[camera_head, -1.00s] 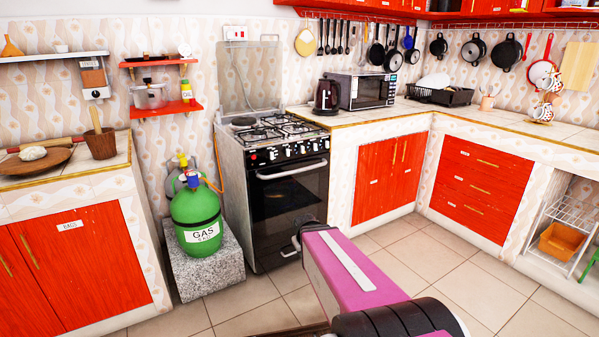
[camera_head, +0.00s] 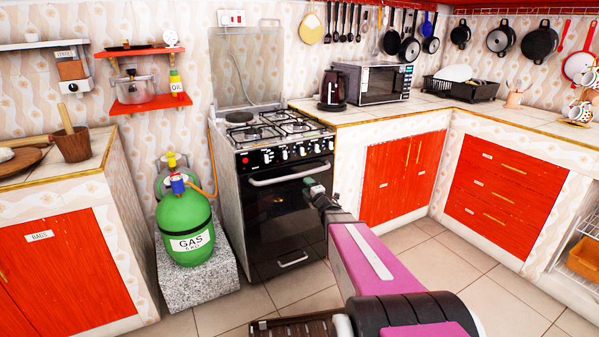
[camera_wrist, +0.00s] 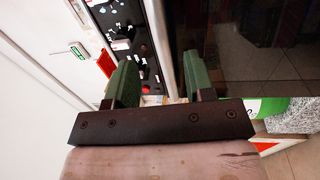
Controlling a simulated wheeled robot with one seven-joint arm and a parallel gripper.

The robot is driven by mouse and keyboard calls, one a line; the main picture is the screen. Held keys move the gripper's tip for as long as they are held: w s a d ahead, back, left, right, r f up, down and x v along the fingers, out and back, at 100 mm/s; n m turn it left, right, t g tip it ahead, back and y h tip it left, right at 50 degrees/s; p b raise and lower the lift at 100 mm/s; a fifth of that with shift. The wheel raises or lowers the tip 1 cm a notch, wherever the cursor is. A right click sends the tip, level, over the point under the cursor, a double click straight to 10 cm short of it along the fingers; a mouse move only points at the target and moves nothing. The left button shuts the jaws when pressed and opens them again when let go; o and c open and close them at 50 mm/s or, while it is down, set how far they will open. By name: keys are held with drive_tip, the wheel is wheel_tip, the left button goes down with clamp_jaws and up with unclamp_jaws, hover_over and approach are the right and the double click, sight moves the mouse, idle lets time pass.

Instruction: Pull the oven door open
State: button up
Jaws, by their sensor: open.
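The oven (camera_head: 285,215) stands below the gas hob, its dark glass door shut. Its pale door handle (camera_head: 290,174) runs across the top of the door. My gripper (camera_head: 312,186) is in front of the door, near the handle's right end and slightly below it in the picture. In the wrist view my gripper (camera_wrist: 160,76) has its two green fingers spread. A pale bar, apparently the handle (camera_wrist: 160,35), shows between and beyond the fingers, between the knob panel and the dark glass (camera_wrist: 230,45). I cannot tell whether the fingers touch it.
A green gas cylinder (camera_head: 186,232) stands on a stone block (camera_head: 195,285) left of the oven. Red cupboards (camera_head: 405,175) flank the oven on the right. A second handle (camera_head: 292,259) is low on the oven front. Tiled floor lies clear at right.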

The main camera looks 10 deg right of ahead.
drive_tip(key=x, duration=1)
drive_tip(key=shift+w+a, duration=0.2)
drive_tip(key=shift+w, duration=0.15)
drive_tip(key=shift+r, duration=0.15)
clamp_jaws()
